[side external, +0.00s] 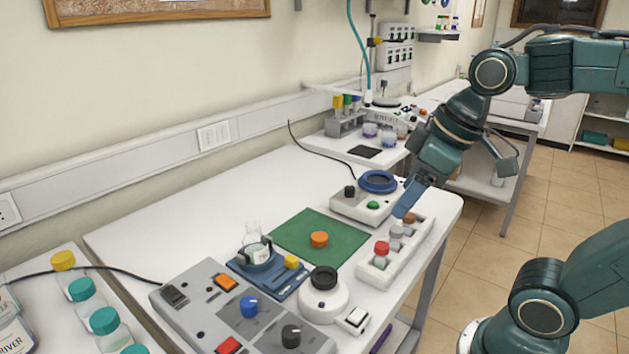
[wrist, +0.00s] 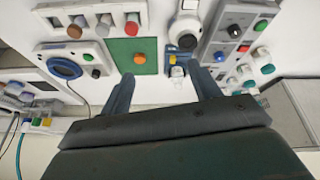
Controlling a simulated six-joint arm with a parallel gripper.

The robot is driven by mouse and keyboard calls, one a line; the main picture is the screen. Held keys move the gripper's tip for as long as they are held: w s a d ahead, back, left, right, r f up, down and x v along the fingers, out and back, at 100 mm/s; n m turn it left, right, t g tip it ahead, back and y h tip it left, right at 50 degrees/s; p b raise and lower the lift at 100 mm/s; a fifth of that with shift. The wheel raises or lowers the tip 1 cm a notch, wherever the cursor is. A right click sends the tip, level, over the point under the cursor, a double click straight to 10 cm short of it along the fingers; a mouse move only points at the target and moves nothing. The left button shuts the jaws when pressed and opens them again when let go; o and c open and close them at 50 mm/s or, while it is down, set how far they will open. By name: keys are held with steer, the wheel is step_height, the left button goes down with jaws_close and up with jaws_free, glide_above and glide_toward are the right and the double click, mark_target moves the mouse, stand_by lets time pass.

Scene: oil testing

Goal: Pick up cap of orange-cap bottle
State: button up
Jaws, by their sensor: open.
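An orange cap (side external: 319,239) sits on the green mat (side external: 340,228) on the white table. No bottle body shows under it, and I cannot tell if one is there. The cap also shows in the wrist view (wrist: 140,58), above and between my fingers in the picture. My gripper (side external: 403,208) is tilted down near the right end of the table, to the right of the mat and above the white rack. In the wrist view my gripper (wrist: 164,83) has its two fingers wide apart with nothing between them.
A white rack (side external: 375,277) holds several small bottles with red, grey and brown caps. A device with a blue ring (side external: 377,182) stands behind the mat. A glass flask (side external: 255,245) on a blue stand and a grey control panel (side external: 215,325) stand to the left and front.

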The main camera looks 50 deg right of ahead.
steer(key=w+d+n+g, duration=0.1)
steer(key=w+n, duration=0.3)
steer(key=w, duration=0.3)
steer(key=n+g+y, duration=0.3)
steer(key=n, duration=0.6)
glide_above(320, 236)
steer(key=d, duration=0.1)
steer(key=shift+s+d+f, duration=0.1)
steer(key=shift+d+f, duration=0.05)
steer(key=shift+f, duration=8.3)
steer(key=shift+f, duration=0.1)
steer(key=shift+d+x, duration=0.1)
steer(key=shift+x, duration=1.15)
steer(key=shift+d+x, duration=0.15)
steer(key=shift+x, duration=1.15)
steer(key=shift+s, duration=0.1)
